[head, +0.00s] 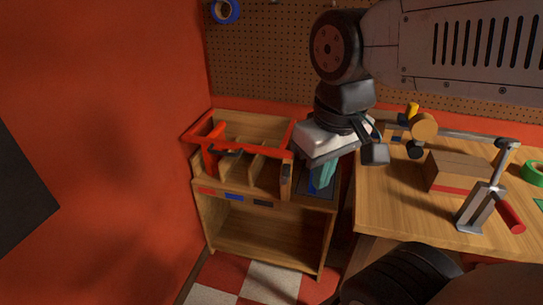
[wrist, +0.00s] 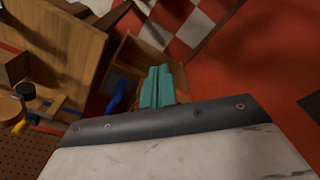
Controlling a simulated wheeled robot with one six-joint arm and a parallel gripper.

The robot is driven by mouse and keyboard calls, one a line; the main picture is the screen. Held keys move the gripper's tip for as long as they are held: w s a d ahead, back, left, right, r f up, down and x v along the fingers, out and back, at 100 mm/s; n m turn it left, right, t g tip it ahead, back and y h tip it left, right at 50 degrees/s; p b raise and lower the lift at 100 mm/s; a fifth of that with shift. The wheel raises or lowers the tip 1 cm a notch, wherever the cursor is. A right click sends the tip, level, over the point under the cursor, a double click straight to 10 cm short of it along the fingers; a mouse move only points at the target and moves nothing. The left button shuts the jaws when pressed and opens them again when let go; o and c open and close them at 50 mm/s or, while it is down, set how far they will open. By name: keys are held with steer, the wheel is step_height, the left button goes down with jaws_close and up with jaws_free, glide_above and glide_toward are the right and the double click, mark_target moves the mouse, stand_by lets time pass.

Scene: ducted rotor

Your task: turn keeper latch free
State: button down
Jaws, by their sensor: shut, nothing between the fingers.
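My gripper (head: 321,184) has teal fingers pointing down over the right end of the low wooden cabinet. They lie together, with nothing seen between them; the wrist view also shows these teal fingers (wrist: 157,76). A blue part (head: 312,186) is close beside the fingers in the head view. A blue curved part (wrist: 115,96) is left of the fingers in the wrist view. I cannot tell whether either is the keeper latch, or whether the fingers touch it. No latch is clearly recognisable, and my wrist and fingers hide part of this area.
The wooden cabinet (head: 262,243) has a red frame (head: 248,146) and an orange-red upright part (head: 212,150) on top. A workbench (head: 400,215) to the right bears a box (head: 455,172) and a clamp-like tool (head: 483,207). A red wall (head: 110,120) closes the left side.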

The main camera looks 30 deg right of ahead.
mark_target(285, 173)
steer(key=w+d+f+n, duration=0.2)
steer(key=w+f+n, duration=0.1)
steer(key=w, duration=0.8)
steer(key=w+d+f+n+g+h, duration=0.1)
steer(key=w+d+f+n, duration=0.15)
steer(key=w, duration=0.75)
steer(key=w+d+f+n, duration=0.2)
steer(key=w+f+n, duration=0.15)
steer(key=w, duration=0.75)
steer(key=w+d+f+n, duration=0.2)
steer(key=w+f, duration=0.4)
steer(key=f, duration=0.2)
steer(key=s+d+f, duration=0.2)
steer(key=d+f, duration=0.2)
steer(key=f, duration=0.6)
steer(key=shift+s+f+g, duration=0.2)
steer(key=shift+g, duration=0.2)
